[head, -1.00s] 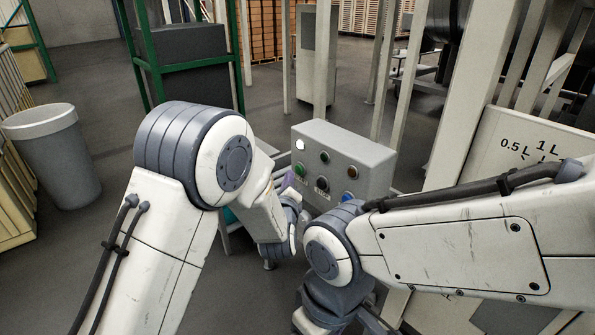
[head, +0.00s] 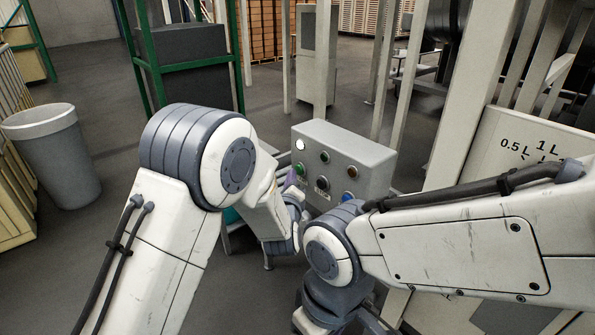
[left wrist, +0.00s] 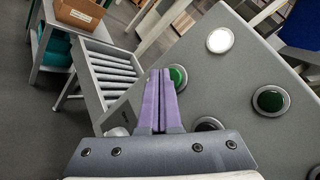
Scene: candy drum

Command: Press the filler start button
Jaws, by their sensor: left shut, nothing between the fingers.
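A grey control box (head: 362,167) carries several round buttons and a white lit lamp (head: 300,145). A green button (head: 299,170) sits below the lamp at the box's left side; its label is too small to read. My left gripper (head: 290,181) has purple fingers, shut and empty, close to this green button. In the left wrist view the shut fingertips (left wrist: 160,73) lie just left of the green button (left wrist: 179,77) and overlap its edge. I cannot tell whether they touch it. My right arm comes in from the right; its gripper is out of view.
A second, dark green button (head: 324,157), a black button (head: 322,183), an amber button (head: 352,171) and a blue button (head: 348,197) are nearby on the panel. A roller conveyor (left wrist: 108,72) and a cardboard box (left wrist: 80,13) lie left of the panel in the left wrist view.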

